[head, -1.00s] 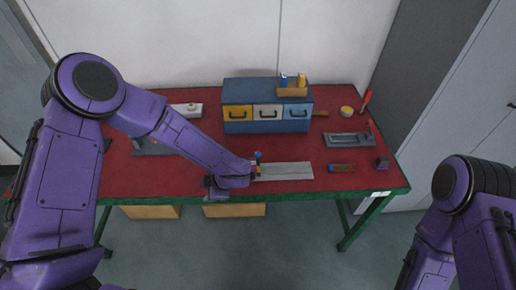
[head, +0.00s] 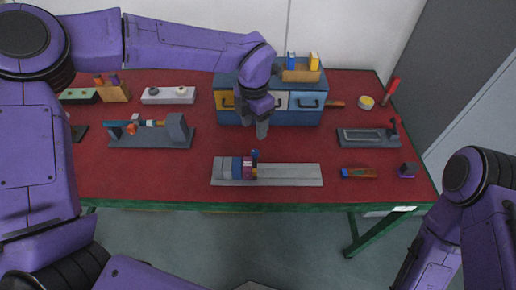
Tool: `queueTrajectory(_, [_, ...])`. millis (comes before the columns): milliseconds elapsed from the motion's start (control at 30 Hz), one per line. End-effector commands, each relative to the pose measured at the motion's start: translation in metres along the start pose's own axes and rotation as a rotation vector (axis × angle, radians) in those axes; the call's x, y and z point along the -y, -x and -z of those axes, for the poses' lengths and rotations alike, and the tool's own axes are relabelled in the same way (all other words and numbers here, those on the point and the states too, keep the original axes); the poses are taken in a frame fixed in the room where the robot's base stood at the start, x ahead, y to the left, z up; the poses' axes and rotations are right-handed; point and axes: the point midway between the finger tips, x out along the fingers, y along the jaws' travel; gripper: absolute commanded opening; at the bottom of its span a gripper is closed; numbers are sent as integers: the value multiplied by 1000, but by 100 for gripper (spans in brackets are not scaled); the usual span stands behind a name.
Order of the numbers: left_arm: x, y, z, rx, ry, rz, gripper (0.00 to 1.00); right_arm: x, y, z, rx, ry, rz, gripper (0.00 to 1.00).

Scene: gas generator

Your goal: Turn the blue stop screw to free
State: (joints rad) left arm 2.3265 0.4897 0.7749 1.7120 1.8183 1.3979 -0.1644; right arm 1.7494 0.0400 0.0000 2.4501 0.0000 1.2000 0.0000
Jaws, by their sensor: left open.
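A small blue screw head (head: 255,153), which looks like the stop screw, sticks up from a slide unit near the table's front edge. The slide unit is a grey-blue block (head: 226,167) with magenta and yellow parts at its right end, on a flat grey rail (head: 292,174). My left gripper (head: 262,132) is open and empty above and behind the screw, pointing down in front of the blue drawer cabinet. It is apart from the screw. The screw's turn position is too small to tell. My right arm is at the right edge; its gripper is out of view.
The blue drawer cabinet (head: 309,117) stands at the back middle. A grey vise-like fixture (head: 178,130) is on the left. A grey tray (head: 368,137), a small screwdriver-like tool (head: 359,173) and a purple-based block (head: 408,170) are on the right. Red table between is clear.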

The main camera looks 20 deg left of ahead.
Motion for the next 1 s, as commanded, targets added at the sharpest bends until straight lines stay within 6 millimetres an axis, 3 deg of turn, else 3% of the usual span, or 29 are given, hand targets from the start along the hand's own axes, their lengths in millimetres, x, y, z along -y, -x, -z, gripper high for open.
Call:
queueTrajectory(167, [-1,-19,-1,-5,1,1,53,0,-2,-1,0,0,0,43])
queueTrajectory(400, [-1,-72,0,-8,0,1,53,0,8,4,-1,0,0,43])
queueTrajectory(600, [-1,-104,-1,-5,1,0,53,-1,12,5,-1,0,0,43])
queueTrajectory(933, [-1,-112,-1,-3,0,0,53,-1,12,5,-1,0,0,43])
queueTrajectory(967, [-1,-112,-1,-3,0,0,47,-1,12,5,-1,0,0,43])
queueTrajectory(1000, [-1,-112,-1,-3,0,0,34,-1,12,5,-1,0,0,43])
